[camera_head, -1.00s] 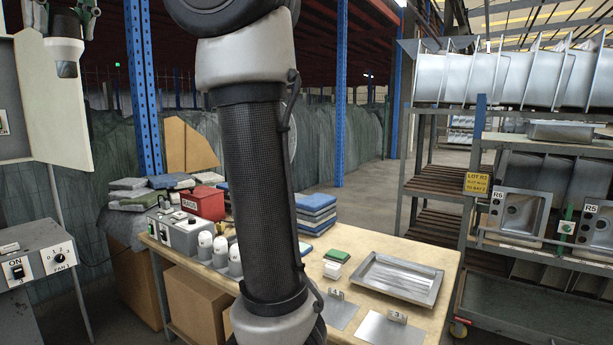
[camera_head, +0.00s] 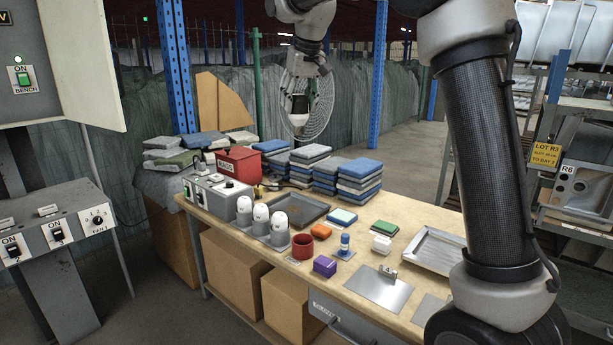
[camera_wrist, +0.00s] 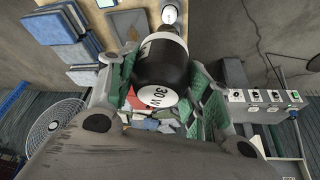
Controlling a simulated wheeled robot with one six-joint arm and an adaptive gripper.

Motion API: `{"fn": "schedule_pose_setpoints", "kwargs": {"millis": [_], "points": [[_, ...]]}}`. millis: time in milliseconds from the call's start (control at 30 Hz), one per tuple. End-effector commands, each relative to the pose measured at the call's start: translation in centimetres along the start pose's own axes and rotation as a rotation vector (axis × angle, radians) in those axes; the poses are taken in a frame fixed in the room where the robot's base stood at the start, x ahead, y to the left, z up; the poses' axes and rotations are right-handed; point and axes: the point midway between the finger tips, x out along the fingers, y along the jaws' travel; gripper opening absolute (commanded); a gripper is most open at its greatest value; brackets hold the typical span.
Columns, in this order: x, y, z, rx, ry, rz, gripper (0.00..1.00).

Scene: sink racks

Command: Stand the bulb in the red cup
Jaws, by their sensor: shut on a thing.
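The red cup (camera_head: 302,247) stands on the bench in the head view, near its front edge, beside several white-topped bulbs in grey holders (camera_head: 279,224). My gripper (camera_head: 299,102) is high above the back of the bench, up and away from the cup. In the wrist view my gripper (camera_wrist: 163,90) is shut on the bulb (camera_wrist: 160,64), a black body with a white end marked "30 W". Green finger pads press on both its sides. In the head view the held bulb (camera_head: 299,104) looks small and dark. I cannot tell its exact tilt.
A purple box (camera_head: 325,266), an orange block (camera_head: 321,231) and a small blue-capped bottle (camera_head: 345,242) stand near the cup. A dark tray (camera_head: 300,208), stacked cloths (camera_head: 347,176) and a red box (camera_head: 238,165) lie behind. A round fan (camera_head: 320,112) stands behind the gripper.

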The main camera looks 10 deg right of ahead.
Motion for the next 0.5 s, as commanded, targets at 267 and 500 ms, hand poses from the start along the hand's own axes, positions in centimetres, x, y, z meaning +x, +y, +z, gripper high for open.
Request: {"fn": "schedule_pose_setpoints", "kwargs": {"millis": [267,500], "points": [[19.7,1.1,3.8,-0.012,-0.012,-0.012,0.23],[29.5,2.0,8.7,-0.015,-0.003,-0.014,0.23]]}}
